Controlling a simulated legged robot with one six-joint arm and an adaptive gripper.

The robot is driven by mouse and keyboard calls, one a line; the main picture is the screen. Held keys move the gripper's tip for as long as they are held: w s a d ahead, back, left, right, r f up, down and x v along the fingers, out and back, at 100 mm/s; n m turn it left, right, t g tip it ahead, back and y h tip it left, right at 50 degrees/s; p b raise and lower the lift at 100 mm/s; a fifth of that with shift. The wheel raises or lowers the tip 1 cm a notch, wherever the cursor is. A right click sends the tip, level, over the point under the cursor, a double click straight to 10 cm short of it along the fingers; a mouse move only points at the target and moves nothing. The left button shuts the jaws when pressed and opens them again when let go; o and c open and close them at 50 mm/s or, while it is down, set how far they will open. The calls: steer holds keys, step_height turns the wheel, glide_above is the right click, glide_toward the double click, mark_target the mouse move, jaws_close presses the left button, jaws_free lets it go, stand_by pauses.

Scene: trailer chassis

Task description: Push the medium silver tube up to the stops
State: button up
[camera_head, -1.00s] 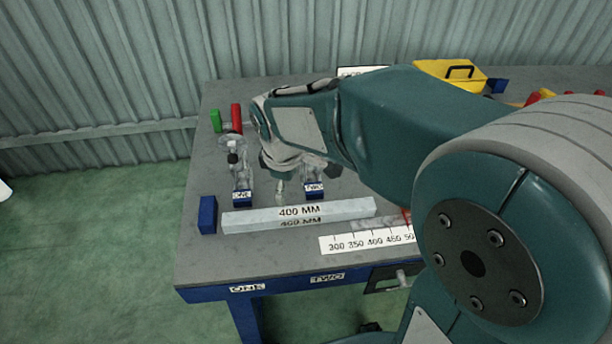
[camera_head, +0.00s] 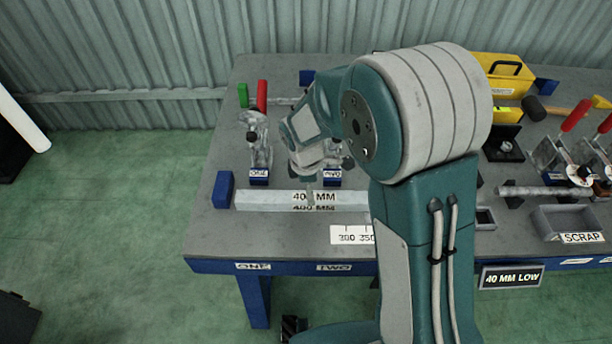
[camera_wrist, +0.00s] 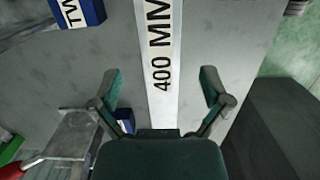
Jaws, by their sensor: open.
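A long silver square tube (camera_head: 265,201) marked 400 MM lies along the left part of the bench. A blue block (camera_head: 223,190) stands by its left end; I cannot tell whether they touch. Two blue blocks marked ONE (camera_head: 259,178) and TWO (camera_head: 332,178), with toggle clamps, stand behind the tube. My gripper (camera_head: 311,188) is over the tube near its label, pointing down. In the wrist view my gripper (camera_wrist: 160,90) is open, its fingers apart on either side of the tube (camera_wrist: 160,55). The tube's right end is hidden behind my arm in the head view.
A white scale strip (camera_head: 350,235) lies in front of the tube, partly hidden by my arm. The ONE clamp's red handle (camera_head: 262,95) rises behind. A scrap bin (camera_head: 572,222), a round bar (camera_head: 545,191) and more clamps are at right. The bench's front left is clear.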

mark_target(305, 196)
steer(key=f, duration=0.1)
steer(key=d+f, duration=0.1)
steer(key=f, duration=0.1)
steer(key=shift+d+f, duration=0.25)
steer(key=shift+f, duration=0.05)
steer(key=shift+a+f, duration=0.3)
steer(key=shift+f, duration=0.1)
steer(key=shift+a, duration=0.3)
steer(key=shift+d, duration=0.45)
jaws_close()
steer(key=shift+a, duration=1.3)
steer(key=shift+w, duration=0.1)
